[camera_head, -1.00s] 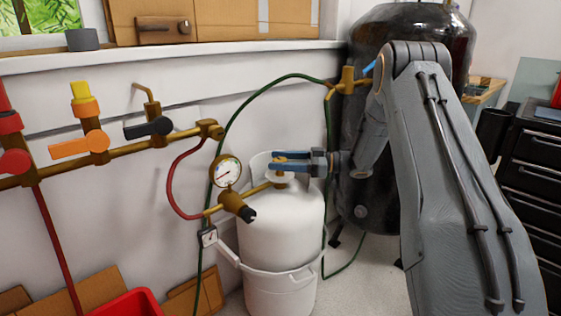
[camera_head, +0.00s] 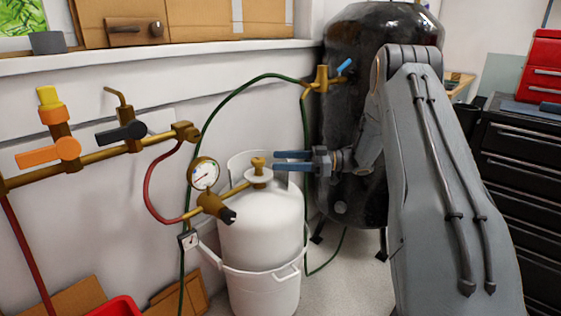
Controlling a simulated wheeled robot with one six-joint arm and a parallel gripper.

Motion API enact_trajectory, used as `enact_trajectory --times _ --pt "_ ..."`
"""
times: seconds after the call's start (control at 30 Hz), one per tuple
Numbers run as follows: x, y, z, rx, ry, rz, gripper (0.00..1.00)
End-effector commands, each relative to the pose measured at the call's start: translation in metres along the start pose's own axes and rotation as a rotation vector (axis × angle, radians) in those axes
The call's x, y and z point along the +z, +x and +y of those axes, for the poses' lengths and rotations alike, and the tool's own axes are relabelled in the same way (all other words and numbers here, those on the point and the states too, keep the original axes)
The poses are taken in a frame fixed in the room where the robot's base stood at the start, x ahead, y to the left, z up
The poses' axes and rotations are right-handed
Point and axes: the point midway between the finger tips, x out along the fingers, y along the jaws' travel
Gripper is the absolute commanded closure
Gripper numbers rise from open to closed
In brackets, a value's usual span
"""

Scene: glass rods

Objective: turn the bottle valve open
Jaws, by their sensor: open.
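The white gas bottle (camera_head: 262,235) stands upright in a white bucket (camera_head: 262,291) below the wall shelf. Its brass valve (camera_head: 258,165) sits on top, inside a white collar. My gripper (camera_head: 276,160) comes in from the right, level with the valve. Its two blue-grey fingers are apart, one above the other in the picture, with nothing held. The fingertips end just right of the valve knob; whether they touch it I cannot tell.
A pressure gauge (camera_head: 204,173) and brass regulator (camera_head: 214,206) stick out left of the valve. A green hose (camera_head: 240,89) arches above. A large black tank (camera_head: 372,115) stands behind my arm. Black drawers (camera_head: 525,175) are at the right.

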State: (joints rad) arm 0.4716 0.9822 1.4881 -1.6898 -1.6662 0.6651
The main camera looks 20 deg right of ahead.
Motion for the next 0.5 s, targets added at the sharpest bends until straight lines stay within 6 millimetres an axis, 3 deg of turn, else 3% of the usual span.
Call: enact_trajectory --times 0.17,0.3,0.5 --pt "-0.007 0.013 -0.004 0.065 -0.006 0.044 0.45" --pt "-0.018 0.032 -0.011 0.23 -0.016 0.11 0.45" --pt "-0.015 0.041 -0.026 0.503 -0.015 0.113 0.45"
